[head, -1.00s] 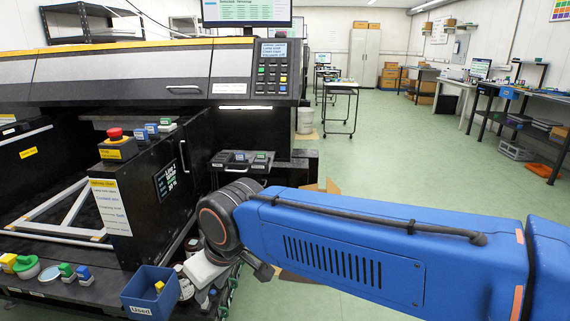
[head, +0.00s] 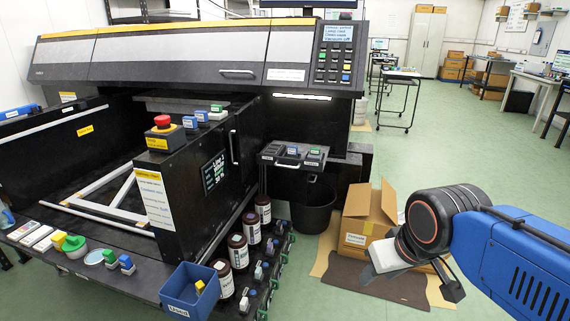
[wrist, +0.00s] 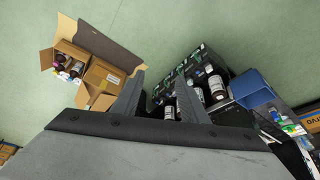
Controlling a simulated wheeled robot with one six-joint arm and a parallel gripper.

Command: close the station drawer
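A shallow dark drawer (head: 268,152) sticks out from the printer's front below its right end, with several small capped cartridges in it; I take it as the station drawer. My gripper (wrist: 160,82) shows in the wrist view with its two dark fingers apart and nothing between them. In the head view, my gripper hangs under the wrist at the right, partly hidden, over the cardboard box area and well to the right of the drawer. The drawer cannot be made out clearly in the wrist view.
An open cardboard box (head: 366,215) stands on the floor right of a black bin (head: 317,212). Brown ink bottles (head: 238,251) stand in a row beside the printer's lower deck. A blue bin (head: 183,291) sits at the front. Green floor is open to the right.

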